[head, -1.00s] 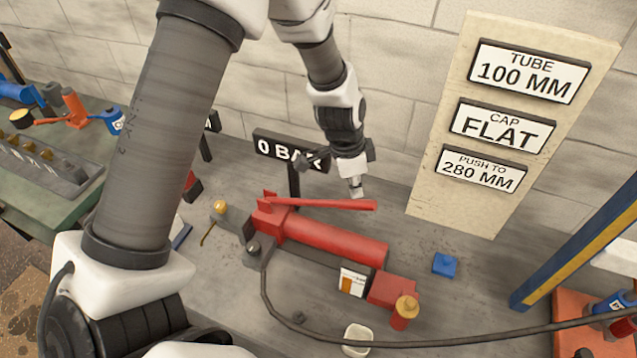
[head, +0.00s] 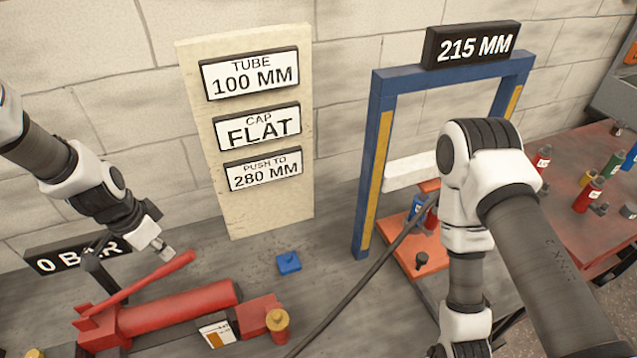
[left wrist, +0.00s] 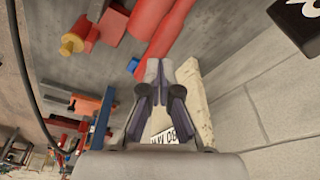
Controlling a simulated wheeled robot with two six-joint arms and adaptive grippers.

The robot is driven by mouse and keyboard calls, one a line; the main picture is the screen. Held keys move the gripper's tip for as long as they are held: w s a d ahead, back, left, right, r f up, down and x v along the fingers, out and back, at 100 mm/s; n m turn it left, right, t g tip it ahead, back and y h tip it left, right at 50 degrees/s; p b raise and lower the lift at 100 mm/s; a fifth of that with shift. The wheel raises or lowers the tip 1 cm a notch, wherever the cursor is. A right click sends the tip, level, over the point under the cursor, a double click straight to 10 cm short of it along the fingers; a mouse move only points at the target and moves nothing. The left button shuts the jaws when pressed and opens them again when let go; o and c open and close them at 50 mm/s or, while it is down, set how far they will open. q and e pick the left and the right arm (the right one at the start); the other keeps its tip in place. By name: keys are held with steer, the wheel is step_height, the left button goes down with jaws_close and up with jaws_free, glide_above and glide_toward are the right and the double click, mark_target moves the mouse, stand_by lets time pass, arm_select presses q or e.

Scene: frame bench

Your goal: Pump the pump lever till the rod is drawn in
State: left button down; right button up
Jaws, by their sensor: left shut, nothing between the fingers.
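The red pump (head: 180,308) lies on the grey bench at the lower left of the head view. Its red pump lever (head: 140,278) slants up to the right above the pump body. My left gripper (head: 167,254) is shut and empty, its tip just above the lever's free end; I cannot tell whether they touch. In the left wrist view the shut fingers (left wrist: 160,72) point at the red lever (left wrist: 166,42). I cannot make out the rod. My right arm shows at the right; its gripper is out of view.
A sign reads 0 BAR (head: 75,255). A blue press frame (head: 375,160) carries a 215 MM display (head: 472,46). A board (head: 245,205) says push to 280 MM. A blue block (head: 288,262) and a black hose (head: 365,275) lie right of the pump.

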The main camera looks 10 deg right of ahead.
stand_by(0.8)
arm_select(q)
step_height(320, 180, down, 12)
steer(key=b, duration=1.1)
steer(key=shift+r, duration=0.2)
step_height(320, 180, up, 9)
steer(key=p, duration=0.7)
steer(key=shift+r+p, duration=0.2)
steer(key=shift+p, duration=0.15)
steer(key=shift+f, duration=0.15)
steer(key=shift+f+b, duration=0.1)
steer(key=shift+b, duration=0.2)
